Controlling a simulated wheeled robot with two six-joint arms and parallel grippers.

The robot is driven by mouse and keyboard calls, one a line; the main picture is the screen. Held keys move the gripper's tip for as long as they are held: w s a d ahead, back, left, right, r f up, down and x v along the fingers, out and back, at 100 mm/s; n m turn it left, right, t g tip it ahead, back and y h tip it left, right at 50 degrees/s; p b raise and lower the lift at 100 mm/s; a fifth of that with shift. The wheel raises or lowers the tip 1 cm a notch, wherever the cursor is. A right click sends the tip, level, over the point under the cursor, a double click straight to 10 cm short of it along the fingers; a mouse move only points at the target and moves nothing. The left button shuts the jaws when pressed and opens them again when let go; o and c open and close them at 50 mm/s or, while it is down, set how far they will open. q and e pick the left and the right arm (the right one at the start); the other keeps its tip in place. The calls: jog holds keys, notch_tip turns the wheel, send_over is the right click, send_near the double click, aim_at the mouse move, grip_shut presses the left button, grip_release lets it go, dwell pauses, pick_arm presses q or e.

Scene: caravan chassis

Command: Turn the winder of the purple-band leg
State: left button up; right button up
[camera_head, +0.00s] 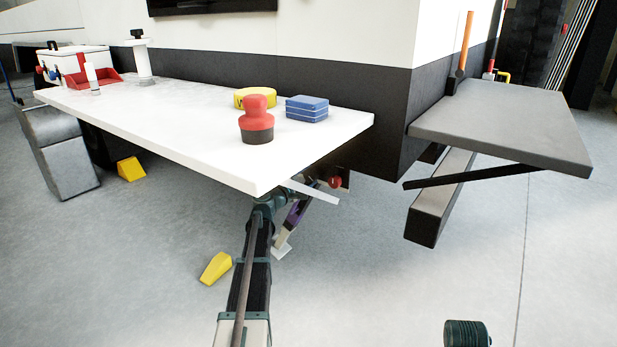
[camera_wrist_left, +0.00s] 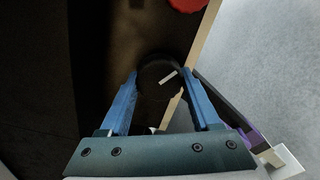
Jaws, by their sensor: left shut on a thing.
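The purple-band leg (camera_head: 293,213) slants down below the white table's near corner, with a pale foot at its lower end. In the left wrist view its purple band (camera_wrist_left: 252,137) shows at the lower right. My left gripper (camera_wrist_left: 161,75) is shut on a dark round winder (camera_wrist_left: 158,80) with a white mark on its face; one blue finger lies on each side of it. In the head view my left arm reaches up under the table corner, and the table and my arm mostly hide the fingers and winder.
The white table (camera_head: 180,125) overhangs close above my arm. A red knob (camera_head: 336,182) is just beyond, under the caravan's edge. A grey shelf (camera_head: 500,125) with a dark brace juts out at the right.

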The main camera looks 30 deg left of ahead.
pick_arm(q)
jog(key=o, duration=1.4)
jog(key=shift+s, duration=0.1)
jog(key=s, duration=0.9)
jog(key=s+a, duration=0.1)
jog(key=s, duration=0.3)
jog(key=shift+s, duration=0.3)
